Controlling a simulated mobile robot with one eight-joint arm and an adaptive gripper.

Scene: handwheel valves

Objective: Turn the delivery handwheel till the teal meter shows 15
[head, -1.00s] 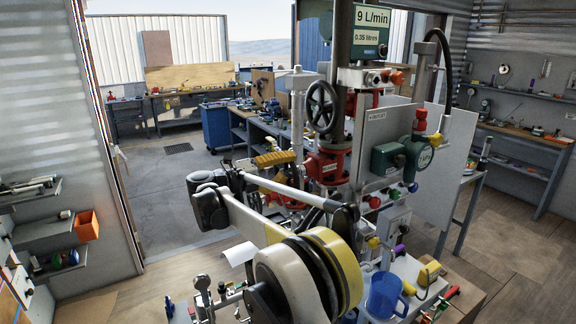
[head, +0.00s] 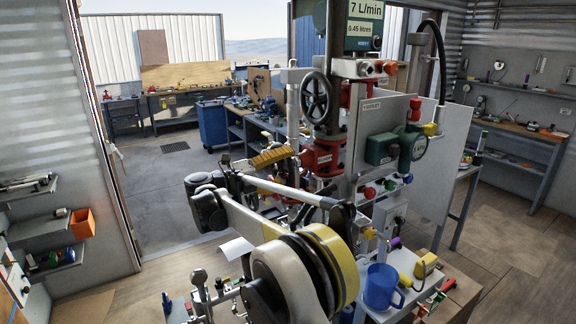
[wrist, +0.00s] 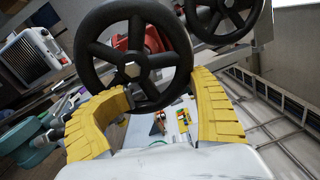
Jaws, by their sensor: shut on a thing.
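The teal meter (head: 365,12) at the top of the rig in the head view reads 7 L/min, with 0.45 litres below. In the wrist view my gripper (wrist: 163,92) has its two yellow ribbed fingers on either side of the lower rim of a black spoked handwheel (wrist: 133,68), shut on it. The gripper's yellow fingers also show in the head view (head: 270,157), left of the red valve body (head: 322,157). I cannot read a name on the held wheel, and my arm hides much of that area in the head view.
A second black handwheel (wrist: 222,14) is close by at the upper right of the wrist view. In the head view, a black handwheel (head: 316,97) stands high on the rig. A blue mug (head: 381,287) stands at the lower right. Open floor lies left of the rig.

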